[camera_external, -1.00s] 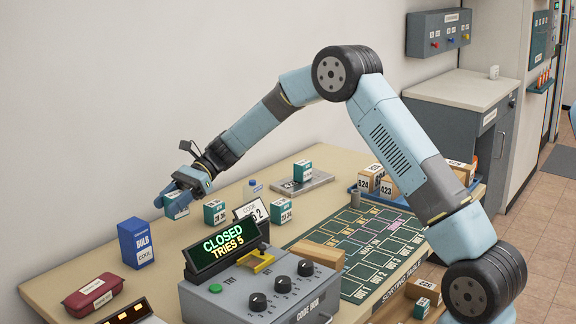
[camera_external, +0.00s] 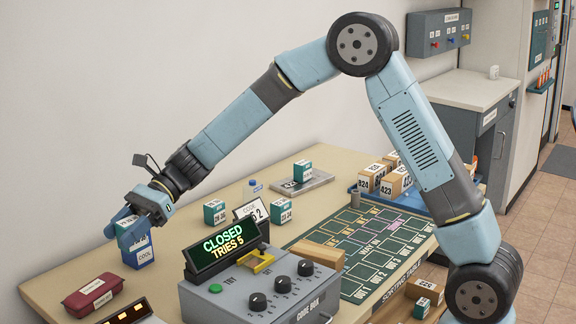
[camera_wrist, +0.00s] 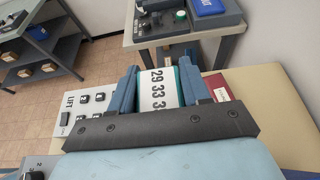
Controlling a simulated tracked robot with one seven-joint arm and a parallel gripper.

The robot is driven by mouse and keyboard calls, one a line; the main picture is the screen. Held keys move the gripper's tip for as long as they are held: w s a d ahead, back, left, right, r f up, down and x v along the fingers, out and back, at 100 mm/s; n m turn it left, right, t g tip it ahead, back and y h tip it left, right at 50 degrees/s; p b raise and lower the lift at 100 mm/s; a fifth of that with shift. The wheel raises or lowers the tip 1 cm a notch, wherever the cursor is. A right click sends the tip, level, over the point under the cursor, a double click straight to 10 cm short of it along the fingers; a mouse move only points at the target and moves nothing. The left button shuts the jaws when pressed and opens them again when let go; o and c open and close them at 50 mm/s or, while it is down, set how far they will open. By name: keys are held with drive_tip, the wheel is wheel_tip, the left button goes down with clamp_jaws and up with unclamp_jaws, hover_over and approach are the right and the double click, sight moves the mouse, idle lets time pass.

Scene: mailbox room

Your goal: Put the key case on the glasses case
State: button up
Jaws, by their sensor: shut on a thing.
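My gripper (camera_external: 126,226) is shut on a teal box (camera_external: 132,229) with a white label, raised over the left end of the table. In the wrist view this box (camera_wrist: 158,88) sits between both fingers and its label shows numbers like "29 33"; no words naming it a key case are readable. A dark red case (camera_external: 95,294) with rounded corners and a pale label, probably the glasses case, lies at the table's front left, below and left of my gripper. In the wrist view part of the red case (camera_wrist: 219,88) shows beside the right finger.
A blue box (camera_external: 139,255) stands just below my gripper, its upper part hidden. The grey code box (camera_external: 250,295) reads "CLOSED TRIES 5". Similar teal boxes (camera_external: 214,212) stand farther right. A panel with orange lights (camera_external: 125,310) is at the front edge, close to the red case.

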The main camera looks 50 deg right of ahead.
drive_tip(key=w+a+f, duration=0.1)
drive_tip(key=w+f, duration=0.1)
drive_tip(key=w, duration=0.1)
drive_tip(key=w+a+f, duration=0.2)
drive_tip(key=w+f, duration=0.1)
drive_tip(key=w, duration=0.1)
drive_tip(key=w+a+f, duration=0.1)
drive_tip(key=w+f, duration=0.2)
drive_tip(key=shift+w+a+f, duration=0.15)
drive_tip(key=shift+w+a, duration=0.25)
drive_tip(key=shift+w+a+f, duration=0.3)
drive_tip(key=shift+w+f, duration=0.3)
drive_tip(key=shift+f, duration=1.55)
drive_tip(key=shift+f, duration=0.1)
drive_tip(key=o, duration=1.1)
